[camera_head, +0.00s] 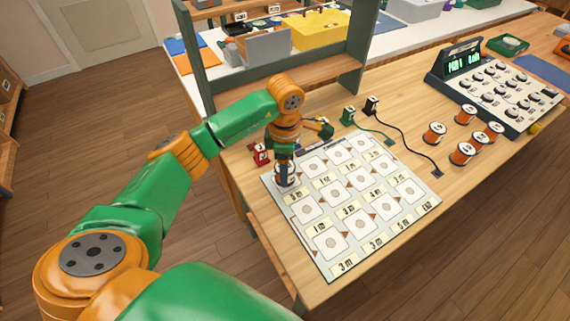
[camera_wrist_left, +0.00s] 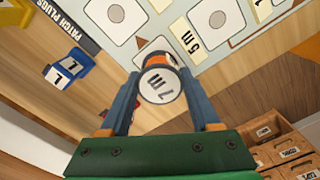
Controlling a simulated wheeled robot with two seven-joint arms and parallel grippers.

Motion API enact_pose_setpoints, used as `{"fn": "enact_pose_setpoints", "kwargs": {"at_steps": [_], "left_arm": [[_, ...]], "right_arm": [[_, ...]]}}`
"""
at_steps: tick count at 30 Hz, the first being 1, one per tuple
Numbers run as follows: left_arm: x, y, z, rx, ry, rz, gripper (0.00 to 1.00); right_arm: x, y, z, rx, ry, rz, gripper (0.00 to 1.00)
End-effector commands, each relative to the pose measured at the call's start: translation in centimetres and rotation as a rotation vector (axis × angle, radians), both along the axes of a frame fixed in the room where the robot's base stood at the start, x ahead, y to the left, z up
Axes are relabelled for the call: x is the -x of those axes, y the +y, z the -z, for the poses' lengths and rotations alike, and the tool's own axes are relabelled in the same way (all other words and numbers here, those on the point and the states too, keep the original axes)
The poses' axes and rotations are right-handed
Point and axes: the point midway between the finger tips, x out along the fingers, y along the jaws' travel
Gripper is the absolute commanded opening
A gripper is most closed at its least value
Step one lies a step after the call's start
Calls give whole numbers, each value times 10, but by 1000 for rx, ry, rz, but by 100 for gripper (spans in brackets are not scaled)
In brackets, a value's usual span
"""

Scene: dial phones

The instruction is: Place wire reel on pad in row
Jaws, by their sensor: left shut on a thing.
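My left gripper (camera_wrist_left: 160,92) is shut on a wire reel (camera_wrist_left: 157,84) with a white top label and an orange side. In the head view the held reel (camera_head: 284,170) is over the far-left corner of the white mat (camera_head: 352,262). The mat bears rows of white square pads, each with a round mark, and length labels such as 5 m and 3 m. The fingers partly hide the pad area under the reel, so I cannot tell whether it touches. Several orange reels (camera_head: 436,132) stand right of the mat. My right gripper is not in view.
A dial console (camera_head: 492,92) is at the right. A green shelf post (camera_head: 198,75) rises behind my arm.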

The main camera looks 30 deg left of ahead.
Motion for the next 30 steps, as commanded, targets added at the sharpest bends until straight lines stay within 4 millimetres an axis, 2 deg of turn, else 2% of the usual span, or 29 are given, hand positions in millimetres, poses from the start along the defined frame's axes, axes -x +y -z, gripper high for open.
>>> {"fn": "enact_pose_setpoints", "kwargs": {"at_steps": [1,11,12,15,23,25,26,30], "left_arm": [[0,0,2,0,1,-1,3],[0,0,10,-1,-2,0,3],[0,0,9,-1,-2,0,69],[0,0,8,0,-1,0,93],[0,-1,8,0,-1,0,93],[-1,-1,2,1,-2,0,93],[-1,-1,1,1,-4,0,93],[-2,-1,-26,1,-9,1,93]], "right_arm": [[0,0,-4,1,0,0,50],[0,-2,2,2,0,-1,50],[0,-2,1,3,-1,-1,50],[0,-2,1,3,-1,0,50],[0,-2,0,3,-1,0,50],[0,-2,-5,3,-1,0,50],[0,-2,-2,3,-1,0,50],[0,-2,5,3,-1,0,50]]}}
